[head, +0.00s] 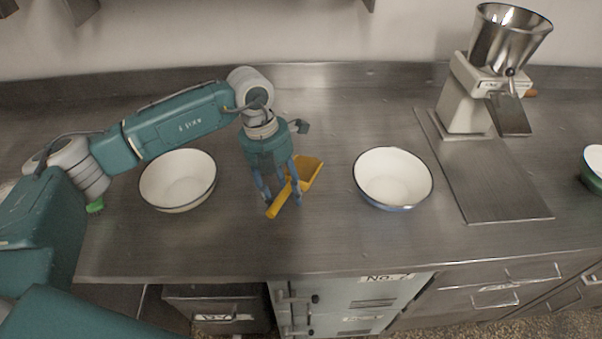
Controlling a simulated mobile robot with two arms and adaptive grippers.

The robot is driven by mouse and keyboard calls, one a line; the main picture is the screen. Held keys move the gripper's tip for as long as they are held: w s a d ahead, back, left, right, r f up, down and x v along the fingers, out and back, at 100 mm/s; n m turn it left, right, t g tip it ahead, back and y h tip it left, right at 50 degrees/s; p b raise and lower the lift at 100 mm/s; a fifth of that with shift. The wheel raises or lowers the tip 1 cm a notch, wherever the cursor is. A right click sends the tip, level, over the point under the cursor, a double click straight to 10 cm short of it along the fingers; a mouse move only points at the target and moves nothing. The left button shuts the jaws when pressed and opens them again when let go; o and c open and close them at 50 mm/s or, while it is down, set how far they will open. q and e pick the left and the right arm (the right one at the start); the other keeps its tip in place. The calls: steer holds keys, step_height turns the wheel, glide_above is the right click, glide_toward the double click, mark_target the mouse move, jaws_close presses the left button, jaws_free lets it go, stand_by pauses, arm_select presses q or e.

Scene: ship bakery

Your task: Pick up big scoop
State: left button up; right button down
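The big scoop (308,169) is yellow and lies on the steel counter between two white bowls. Its handle points toward the front left and its wide end toward the back right. My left gripper (283,202) points down over the scoop, with its fingers apart on either side of the handle. I cannot tell whether the fingers touch the scoop. Part of the scoop is hidden behind a finger. My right gripper is not in view.
A white bowl (178,181) stands left of the scoop and another white bowl (393,178) stands right. A grinder-like machine with a metal hopper (508,38) stands at the back right on a metal plate (490,190). A green bowl (592,170) is at the right edge.

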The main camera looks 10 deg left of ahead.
arm_select(q)
jaws_close()
steer(key=shift+r, duration=0.2)
step_height(320, 180, up, 20)
steer(key=b, duration=0.4)
steer(key=shift+f, duration=0.1)
steer(key=c, duration=0.6)
jaws_free()
jaws_close()
